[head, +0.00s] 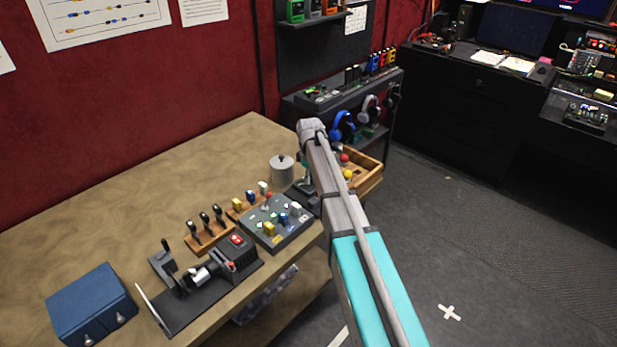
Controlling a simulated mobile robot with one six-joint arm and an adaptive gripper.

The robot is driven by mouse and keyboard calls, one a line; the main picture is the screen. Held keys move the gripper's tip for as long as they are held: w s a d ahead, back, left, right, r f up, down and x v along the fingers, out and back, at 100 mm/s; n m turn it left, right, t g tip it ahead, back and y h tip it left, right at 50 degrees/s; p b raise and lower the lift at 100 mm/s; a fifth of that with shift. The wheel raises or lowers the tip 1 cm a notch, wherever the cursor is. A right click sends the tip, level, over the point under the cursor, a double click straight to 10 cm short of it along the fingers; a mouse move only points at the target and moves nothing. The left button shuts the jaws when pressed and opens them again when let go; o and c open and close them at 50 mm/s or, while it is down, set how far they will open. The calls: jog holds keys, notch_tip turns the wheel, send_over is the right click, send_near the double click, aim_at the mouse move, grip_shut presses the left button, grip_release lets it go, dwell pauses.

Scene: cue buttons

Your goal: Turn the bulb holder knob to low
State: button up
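A device on a black base (192,302) lies near the front edge of the wooden table. It carries a pale cylindrical part (201,275), a dark upright bracket (164,262) and a dark box with a red switch (237,239). A small red piece (231,266) shows at the cylinder's right end. I take this device to be the bulb holder, but I cannot tell which part is its knob or its setting. My arm rises from the lower right, to the right of the device and apart from it.
A grey control panel (287,236) with colored switches, a wooden block with levers (208,240) and a grey canister (282,169) stand right of the device. A blue box (92,303) stands to its left. The table's back left is clear.

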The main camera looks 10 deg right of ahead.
grip_shut()
jog(key=shift+a, duration=0.15)
jog(key=shift+s, duration=0.1)
jog(key=shift+m, duration=0.3)
jog(key=m, duration=0.4)
jog(key=shift+m, duration=0.4)
jog(key=m, duration=0.6)
jog(key=shift+s+m, duration=0.1)
jog(key=shift+m, duration=0.2)
